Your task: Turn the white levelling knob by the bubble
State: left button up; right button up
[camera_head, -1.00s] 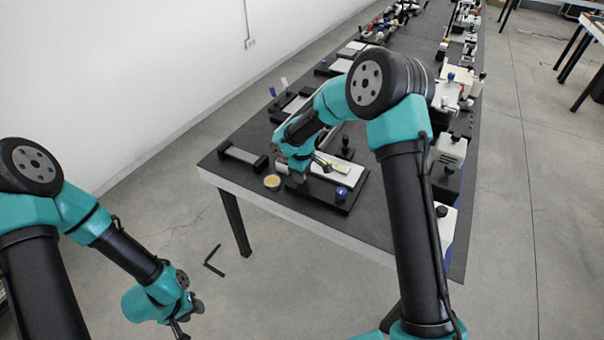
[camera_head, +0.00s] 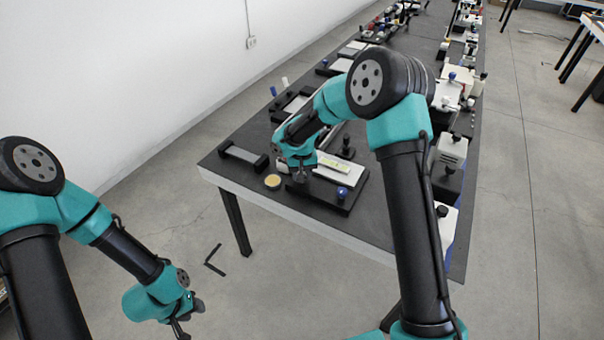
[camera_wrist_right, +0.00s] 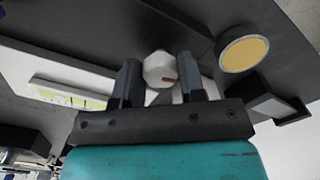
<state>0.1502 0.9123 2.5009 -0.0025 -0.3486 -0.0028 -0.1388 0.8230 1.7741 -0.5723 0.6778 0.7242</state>
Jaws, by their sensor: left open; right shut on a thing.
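The white knob (camera_wrist_right: 158,70) with a red mark sits between the two dark fingers of my right gripper (camera_wrist_right: 160,82), which is shut on it. In the head view my right gripper (camera_head: 299,177) is low over the near left end of a black base (camera_head: 325,195), and it hides the knob there. The bubble level, a yellow-green strip (camera_head: 332,164), lies on a white plate on that base; it also shows in the right wrist view (camera_wrist_right: 70,98). My left gripper (camera_head: 182,326) is open and empty, low over the floor and away from the table.
A round yellow-topped disc (camera_head: 273,181) is left of the base, with a grey-topped black block (camera_head: 244,155) beyond. Several devices line the table's right side.

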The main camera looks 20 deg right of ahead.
jog(key=shift+m, duration=1.2)
jog(key=o, duration=0.9)
notch_tip(320, 180, up, 18)
jog(key=shift+f, duration=0.25)
